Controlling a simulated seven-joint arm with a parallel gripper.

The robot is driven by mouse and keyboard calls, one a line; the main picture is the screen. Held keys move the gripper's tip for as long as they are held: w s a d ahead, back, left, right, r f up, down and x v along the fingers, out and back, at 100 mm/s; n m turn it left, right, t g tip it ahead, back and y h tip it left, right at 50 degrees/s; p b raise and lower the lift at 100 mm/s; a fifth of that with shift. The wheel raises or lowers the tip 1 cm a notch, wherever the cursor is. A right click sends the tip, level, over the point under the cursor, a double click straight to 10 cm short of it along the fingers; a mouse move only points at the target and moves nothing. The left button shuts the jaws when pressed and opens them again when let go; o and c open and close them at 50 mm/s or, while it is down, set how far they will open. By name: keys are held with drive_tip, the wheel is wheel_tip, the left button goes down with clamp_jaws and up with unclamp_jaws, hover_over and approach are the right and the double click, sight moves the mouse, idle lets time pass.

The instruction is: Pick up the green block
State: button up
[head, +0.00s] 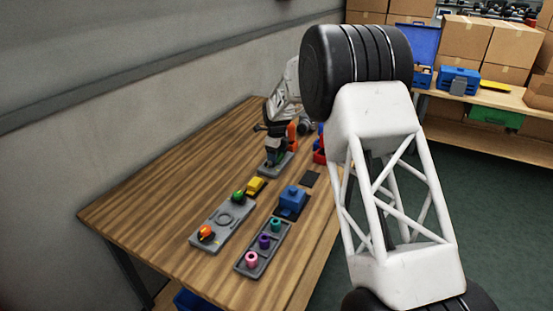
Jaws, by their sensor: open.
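A small round green piece (238,196) sits at the far end of a grey tray (223,218) on the wooden table. A dark green shape (274,157) also shows beneath my gripper, over a small grey base; I cannot tell whether it is a block. My gripper (271,148) is at the far part of the table, pointing down, with its jaws open. It is beyond the grey tray and apart from the round green piece. The fingertips are small and dark, so their contact with anything is unclear.
An orange piece (206,233) shares the grey tray, and a yellow block (255,185) lies beside it. A second tray (247,267) holds pink, purple and teal pieces. A blue block (292,200) stands nearby. The table's left side is clear; a wall (150,130) runs behind.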

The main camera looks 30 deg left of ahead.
idle(0.3)
drive_tip(key=c, duration=0.7)
drive_tip(key=shift+r, duration=0.1)
wheel_tip(320, 180, up, 10)
idle(0.4)
drive_tip(key=shift+r, duration=1.15)
idle(2.1)
drive_tip(key=shift+r, duration=2.25)
